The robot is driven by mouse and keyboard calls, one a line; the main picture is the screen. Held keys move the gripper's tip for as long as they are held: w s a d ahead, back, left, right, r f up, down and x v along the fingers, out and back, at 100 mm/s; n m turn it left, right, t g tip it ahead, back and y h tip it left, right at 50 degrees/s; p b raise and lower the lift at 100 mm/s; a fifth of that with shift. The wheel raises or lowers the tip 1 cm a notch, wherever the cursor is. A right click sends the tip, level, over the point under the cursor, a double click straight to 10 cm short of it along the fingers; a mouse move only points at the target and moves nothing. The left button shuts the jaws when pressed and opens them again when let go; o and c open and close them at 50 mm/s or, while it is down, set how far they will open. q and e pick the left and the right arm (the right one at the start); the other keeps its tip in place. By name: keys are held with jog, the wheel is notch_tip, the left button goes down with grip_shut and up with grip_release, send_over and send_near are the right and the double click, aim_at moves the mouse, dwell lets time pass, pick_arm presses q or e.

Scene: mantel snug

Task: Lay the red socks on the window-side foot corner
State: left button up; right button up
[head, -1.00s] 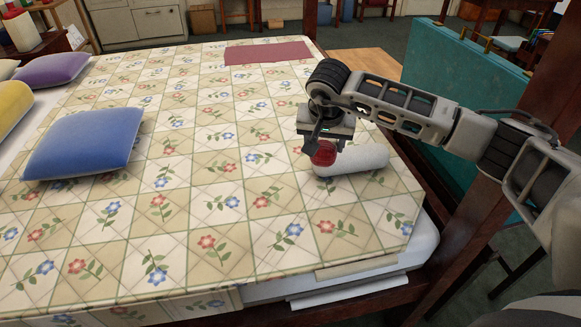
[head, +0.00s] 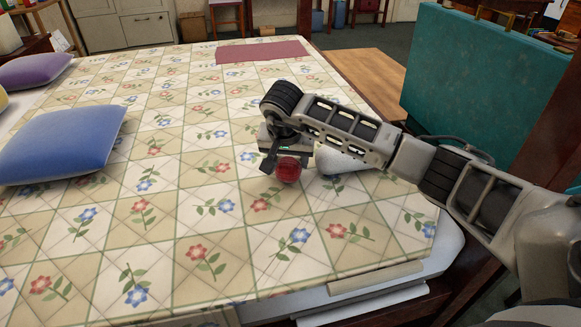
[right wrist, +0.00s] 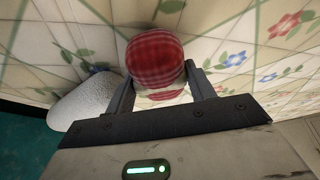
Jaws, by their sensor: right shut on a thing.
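The red socks are a round, red checked bundle (head: 288,170), also seen in the right wrist view (right wrist: 156,58). My right gripper (head: 280,160) is shut on them, with one finger on each side in the right wrist view (right wrist: 158,85). The socks are low over the bed's flowered quilt (head: 180,215); I cannot tell whether they touch it. A white rolled cloth (head: 340,160) lies on the quilt just right of the gripper, partly hidden by my arm. My left gripper is not in view.
A blue pillow (head: 62,143) and a purple pillow (head: 35,70) lie at the left. A dark red flat cloth (head: 262,51) lies at the bed's far edge. A teal case (head: 480,85) stands beyond the bed at the right. The middle of the quilt is clear.

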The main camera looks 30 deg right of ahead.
jog(key=shift+f, duration=0.45)
jog(key=shift+r, duration=0.15)
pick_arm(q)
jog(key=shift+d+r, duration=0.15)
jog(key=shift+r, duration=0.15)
pick_arm(e)
jog(key=o, duration=1.1)
jog(key=shift+c, duration=0.2)
jog(key=p+v, duration=0.2)
jog(key=v, duration=0.6)
jog(key=shift+r, duration=0.25)
jog(key=shift+v, duration=1.15)
jog(key=shift+s+a+r+p, duration=0.15)
jog(key=shift+r+p, duration=0.15)
jog(key=shift+r, duration=0.05)
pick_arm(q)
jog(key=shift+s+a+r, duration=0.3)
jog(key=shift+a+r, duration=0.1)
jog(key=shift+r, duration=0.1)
pick_arm(e)
jog(key=shift+s+r, duration=0.1)
jog(key=shift+r, duration=0.1)
